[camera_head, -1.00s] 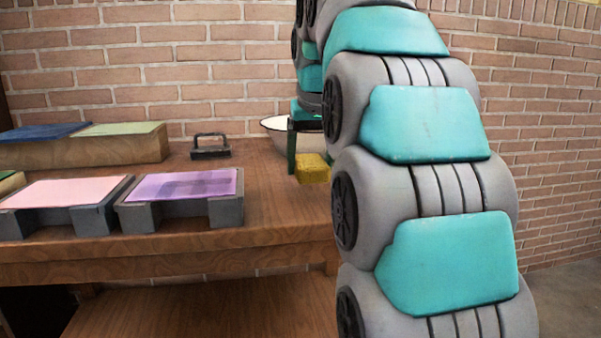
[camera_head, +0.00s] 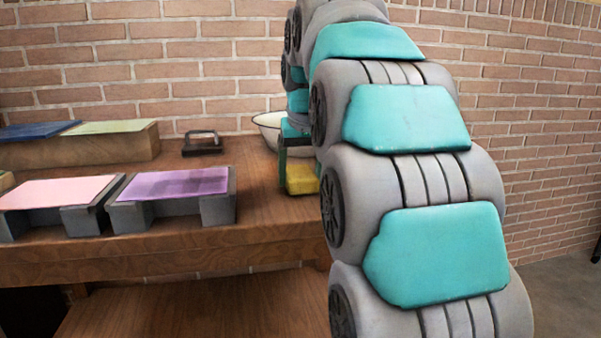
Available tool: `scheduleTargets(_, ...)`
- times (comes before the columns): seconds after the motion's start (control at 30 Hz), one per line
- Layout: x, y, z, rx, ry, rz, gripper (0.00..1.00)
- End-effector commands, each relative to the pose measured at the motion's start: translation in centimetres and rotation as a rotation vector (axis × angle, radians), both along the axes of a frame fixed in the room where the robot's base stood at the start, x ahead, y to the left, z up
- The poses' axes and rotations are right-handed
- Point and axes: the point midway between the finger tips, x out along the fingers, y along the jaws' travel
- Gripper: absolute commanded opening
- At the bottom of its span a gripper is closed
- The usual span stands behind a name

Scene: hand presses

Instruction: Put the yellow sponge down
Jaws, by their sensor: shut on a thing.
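The yellow sponge (camera_head: 301,178) is at the right part of the wooden table (camera_head: 255,205), just left of my arm. My gripper (camera_head: 290,172) is shut on the sponge and points down. One dark finger shows at the sponge's left side; the other finger is hidden. The sponge is low over the tabletop, and I cannot tell whether its underside touches the wood. My arm covers the table to the right of it.
A white bowl (camera_head: 268,120) with a dark rim stands behind the gripper, partly hidden. A dark handled press (camera_head: 202,147) lies at the back. Grey blocks carry a purple plate (camera_head: 178,184) and a pink plate (camera_head: 58,192) at left. A wooden block (camera_head: 80,152) stands behind them.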

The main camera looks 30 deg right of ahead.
Motion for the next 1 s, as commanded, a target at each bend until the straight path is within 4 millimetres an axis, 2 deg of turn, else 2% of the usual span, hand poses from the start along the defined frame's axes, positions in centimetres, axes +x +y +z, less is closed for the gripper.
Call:
scheduleTargets(0.17, 0.0, 0.0, -0.4, 0.000, 0.000, 0.000, 0.31)
scheduleTargets(0.2, 0.0, 0.0, -0.4, 0.000, -0.001, 0.000, 0.77)
scheduleTargets(0.4, 0.0, 0.0, -0.3, 0.000, 0.000, 0.000, 1.00)
scheduleTargets(0.77, 0.0, 0.0, 0.2, 0.000, 0.000, 0.000, 1.00)
scheduleTargets(1.0, -0.9, 0.3, 2.7, -0.002, -0.002, 0.001, 1.00)
